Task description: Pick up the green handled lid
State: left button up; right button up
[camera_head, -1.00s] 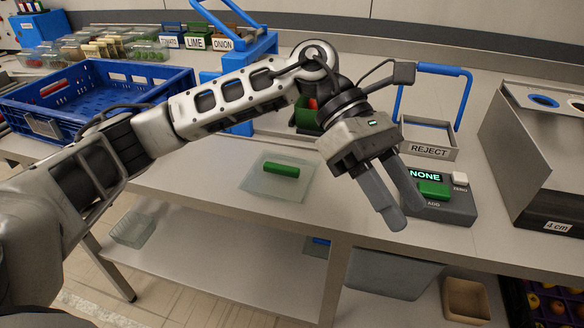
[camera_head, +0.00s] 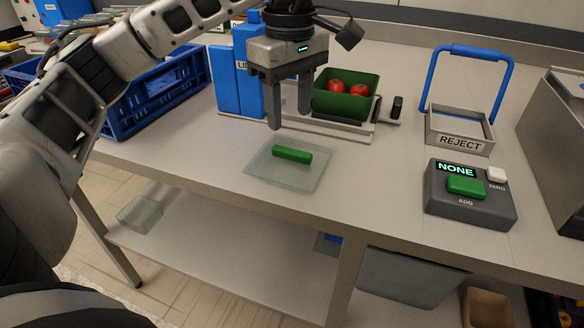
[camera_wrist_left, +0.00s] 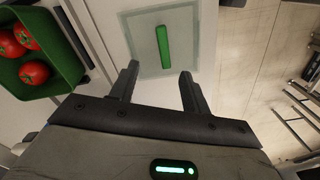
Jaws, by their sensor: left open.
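The lid is a clear flat square (camera_head: 290,177) with a green bar handle (camera_head: 292,154), lying flat on the counter. My left gripper (camera_head: 289,122) is open, fingers pointing down, above and slightly behind the lid in the head view. In the left wrist view the lid (camera_wrist_left: 178,62) lies ahead of the fingertips, and its green handle (camera_wrist_left: 162,46) lines up roughly with the gap between the open fingers (camera_wrist_left: 158,78). The fingers hold nothing. My right gripper is not in view.
A green bin of tomatoes (camera_head: 347,104) stands just behind the lid, on a low stand. A blue crate (camera_head: 150,100) is at the left, the REJECT tray (camera_head: 459,142) and button box (camera_head: 470,206) at the right. The counter's front edge is close to the lid.

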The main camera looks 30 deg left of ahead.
aim_at(292, 151)
pick_arm(q)
jog(key=shift+s+d+f, duration=0.1)
jog(key=shift+d+f, duration=0.05)
jog(key=shift+f, duration=0.9)
jog(key=shift+s+d+f, duration=0.1)
jog(key=shift+s+f, duration=0.05)
jog(key=shift+f, duration=0.95)
jog(key=shift+s+d+f, duration=0.1)
jog(key=shift+d+f, duration=0.05)
jog(key=shift+f, duration=0.9)
grip_shut()
